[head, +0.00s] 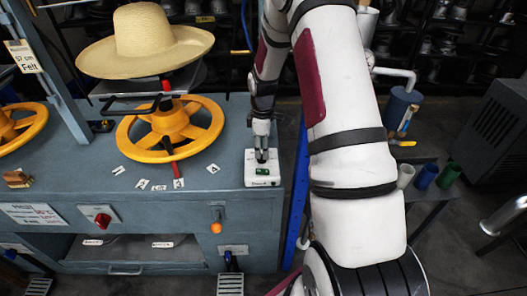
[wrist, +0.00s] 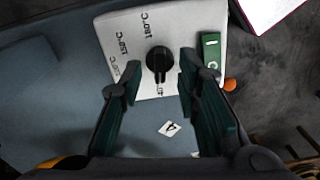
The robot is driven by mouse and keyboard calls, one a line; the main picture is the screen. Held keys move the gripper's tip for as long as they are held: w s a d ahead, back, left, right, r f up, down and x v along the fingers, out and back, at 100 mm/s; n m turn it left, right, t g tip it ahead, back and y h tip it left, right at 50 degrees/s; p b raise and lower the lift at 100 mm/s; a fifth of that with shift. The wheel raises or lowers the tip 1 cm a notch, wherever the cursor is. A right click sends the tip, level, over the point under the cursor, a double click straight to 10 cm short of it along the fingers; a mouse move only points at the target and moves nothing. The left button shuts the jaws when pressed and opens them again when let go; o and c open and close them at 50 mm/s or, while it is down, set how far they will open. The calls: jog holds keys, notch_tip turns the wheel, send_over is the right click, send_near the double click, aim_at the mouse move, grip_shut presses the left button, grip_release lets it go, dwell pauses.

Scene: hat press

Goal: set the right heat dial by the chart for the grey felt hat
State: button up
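A white dial box (head: 262,178) sits on the right end of the blue-grey bench. In the wrist view the box (wrist: 190,30) carries a black dial knob (wrist: 159,60), temperature marks including 150°C and 180°C, and a green switch (wrist: 211,48). A narrow ridge on the knob lies toward the lower edge of the box; its exact setting is hard to read. My gripper (wrist: 158,85) is open and empty, its fingertips on either side of the knob's lower end, apart from it. In the head view my gripper (head: 262,152) hides the knob. A small printed sign (head: 34,215) is on the bench front, mostly unreadable.
A straw-coloured hat (head: 143,38) sits above a yellow handwheel (head: 168,130). A tag (head: 24,56) reads 57 cm Felt. Small numbered cards (head: 142,184) lie on the bench. A red knob (head: 103,217) and an orange-tipped lever (head: 216,226) are on the bench front.

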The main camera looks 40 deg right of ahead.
jog(key=shift+f, duration=0.95)
grip_shut()
